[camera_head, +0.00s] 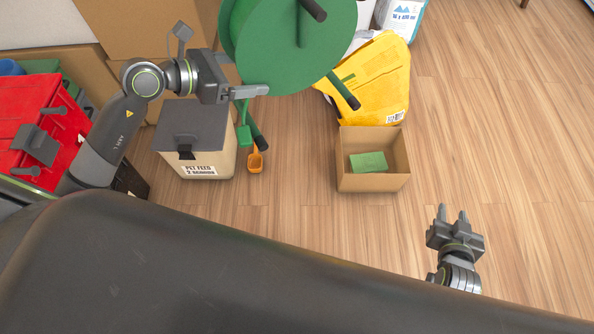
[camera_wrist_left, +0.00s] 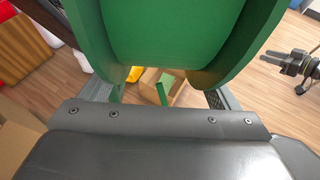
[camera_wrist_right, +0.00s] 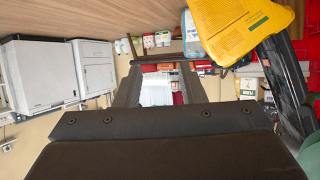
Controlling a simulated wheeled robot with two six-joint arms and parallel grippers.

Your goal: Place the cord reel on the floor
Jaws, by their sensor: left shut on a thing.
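The cord reel (camera_head: 285,50) is large and green, with dark bars sticking out of it. It is held up at the top of the head view, and its flanges and drum also fill the upper part of the left wrist view (camera_wrist_left: 180,35). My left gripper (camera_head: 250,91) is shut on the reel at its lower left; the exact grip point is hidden. The wooden floor (camera_head: 500,110) is bare across the right side. My right gripper (camera_head: 452,213) is low on the right over the floor, its two fingers apart and empty.
A cardboard box (camera_head: 345,184) holding a green block stands below the reel, with a yellow bag (camera_head: 385,85) behind it. A pet feed bin (camera_head: 222,160), an orange scoop (camera_head: 255,160) and a red crate (camera_head: 35,115) stand left. Clear floor lies right of the box.

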